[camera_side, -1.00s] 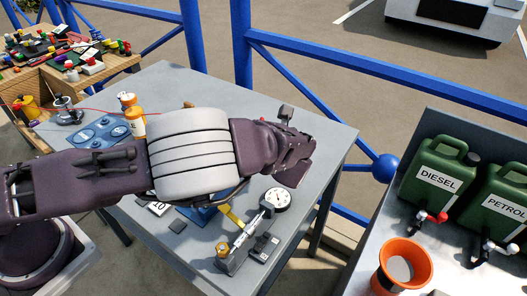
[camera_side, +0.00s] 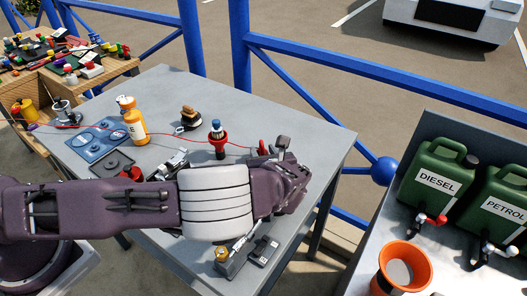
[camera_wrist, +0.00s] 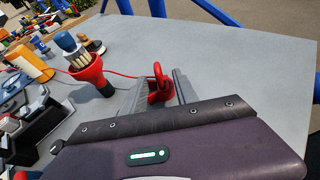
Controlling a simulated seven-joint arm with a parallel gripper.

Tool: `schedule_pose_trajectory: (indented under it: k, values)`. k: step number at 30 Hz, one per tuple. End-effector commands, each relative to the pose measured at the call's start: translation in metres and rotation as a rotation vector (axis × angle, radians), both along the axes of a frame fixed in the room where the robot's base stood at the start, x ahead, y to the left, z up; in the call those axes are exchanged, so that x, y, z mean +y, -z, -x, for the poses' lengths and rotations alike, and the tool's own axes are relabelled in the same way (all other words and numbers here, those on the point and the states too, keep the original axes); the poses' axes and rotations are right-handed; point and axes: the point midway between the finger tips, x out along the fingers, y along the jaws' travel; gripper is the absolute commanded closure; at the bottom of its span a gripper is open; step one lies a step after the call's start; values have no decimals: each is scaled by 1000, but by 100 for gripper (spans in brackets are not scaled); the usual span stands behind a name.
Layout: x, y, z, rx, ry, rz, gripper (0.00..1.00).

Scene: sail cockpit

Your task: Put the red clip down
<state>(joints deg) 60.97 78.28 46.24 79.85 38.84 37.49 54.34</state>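The red clip (camera_wrist: 160,84) is between the two fingers of my gripper (camera_wrist: 158,92) in the wrist view, and both fingers lie close against its sides. It also shows in the side view (camera_side: 263,147), just beside my gripper's hand, with a red wire running left from it. The fingers themselves are mostly hidden behind the hand in the side view. The clip is low over the grey table (camera_side: 312,135); I cannot tell whether it touches the surface.
A red holder (camera_side: 218,141) with a blue-topped item stands left of the clip. A wood-topped black block (camera_side: 190,118), an orange bottle (camera_side: 131,122) and a blue tray (camera_side: 98,137) are farther left. The tabletop behind and right of the clip is clear.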

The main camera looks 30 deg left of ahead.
Motion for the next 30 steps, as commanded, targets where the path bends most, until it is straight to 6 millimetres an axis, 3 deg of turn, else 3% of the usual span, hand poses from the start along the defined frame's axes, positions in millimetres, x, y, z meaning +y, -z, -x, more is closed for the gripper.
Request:
schedule_pose_trajectory:
  k: [8,21,30]
  values:
    - [-7,-6,7,1,0,1,65]
    - [-72,-44,72,2,1,2,65]
    - [-79,-49,79,0,-1,-1,65]
